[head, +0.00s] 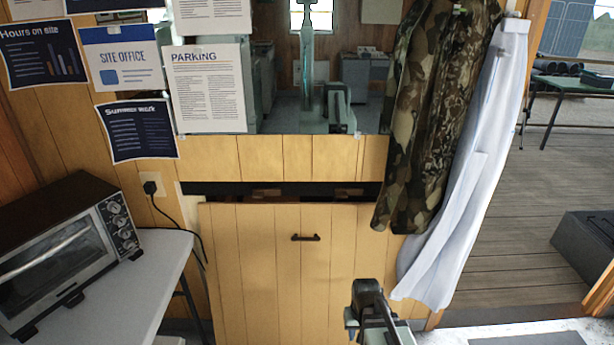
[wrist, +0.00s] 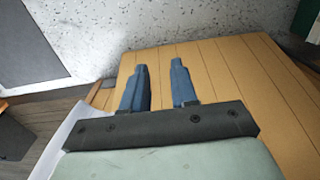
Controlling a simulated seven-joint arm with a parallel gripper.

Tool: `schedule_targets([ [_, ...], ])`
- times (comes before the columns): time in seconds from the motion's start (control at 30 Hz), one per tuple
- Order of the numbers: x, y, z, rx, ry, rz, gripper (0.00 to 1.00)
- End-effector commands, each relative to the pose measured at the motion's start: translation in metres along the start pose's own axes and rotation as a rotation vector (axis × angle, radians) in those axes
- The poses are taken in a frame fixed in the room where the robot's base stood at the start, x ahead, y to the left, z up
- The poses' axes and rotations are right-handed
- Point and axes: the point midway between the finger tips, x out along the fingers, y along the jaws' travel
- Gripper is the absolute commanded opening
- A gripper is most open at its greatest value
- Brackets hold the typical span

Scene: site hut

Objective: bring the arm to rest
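My gripper (wrist: 159,66) shows in the wrist view with two blue fingers spread apart and nothing between them. Beyond the fingers is a wood-plank surface (wrist: 220,75); I cannot tell how far off it is. In the head view, part of my arm rises at the bottom, right of centre, in front of the plank wall. The gripper's fingers cannot be made out there.
A plank panel (head: 262,275) with a dark handle (head: 305,237) has a dark gap above it. A toaster oven (head: 62,250) stands on a white table (head: 150,285) at left. A camouflage jacket (head: 425,110) and white garment (head: 470,180) hang at right.

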Motion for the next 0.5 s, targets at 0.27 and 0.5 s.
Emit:
schedule_targets([
  [0.27, 0.031, 0.017, 0.034, 0.02, -0.054, 0.008, 0.28],
  [0.5, 0.069, 0.016, 0.071, 0.021, -0.14, 0.006, 0.28],
])
